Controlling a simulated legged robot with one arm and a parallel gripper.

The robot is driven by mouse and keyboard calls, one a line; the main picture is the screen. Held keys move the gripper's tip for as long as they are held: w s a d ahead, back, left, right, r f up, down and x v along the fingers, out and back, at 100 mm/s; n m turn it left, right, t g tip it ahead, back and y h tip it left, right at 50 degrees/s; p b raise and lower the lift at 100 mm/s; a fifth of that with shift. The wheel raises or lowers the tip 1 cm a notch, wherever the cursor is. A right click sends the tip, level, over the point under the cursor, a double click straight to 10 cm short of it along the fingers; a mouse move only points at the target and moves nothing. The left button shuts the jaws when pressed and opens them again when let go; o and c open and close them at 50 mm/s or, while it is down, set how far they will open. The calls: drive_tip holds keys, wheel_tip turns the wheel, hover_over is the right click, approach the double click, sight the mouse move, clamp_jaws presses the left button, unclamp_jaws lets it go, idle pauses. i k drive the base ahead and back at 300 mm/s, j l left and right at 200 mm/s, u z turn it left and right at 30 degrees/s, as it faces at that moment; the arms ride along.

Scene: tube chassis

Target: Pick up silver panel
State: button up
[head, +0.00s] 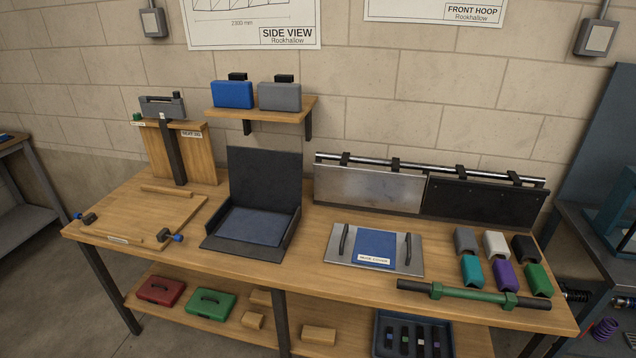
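A silver panel (368,189) hangs upright from a metal rail (430,168) at the back right of the workbench, left of a black panel (470,200). Dark clips hold it along its top edge. A second silver, flat plate (341,244) lies on the bench in front of it, with two dark upright handles and a blue labelled pad on top. I cannot tell from the view alone which of the two the task names. My gripper is not in view.
The wooden bench (295,272) holds an open dark tray (252,228), several coloured blocks (503,276) at right and a green bar (470,293) along the front edge. A shelf (262,109) with blue and grey cases is above. Bare bench lies between tray and plate.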

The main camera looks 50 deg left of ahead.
sight(395, 189)
drive_tip(key=u, duration=1.55)
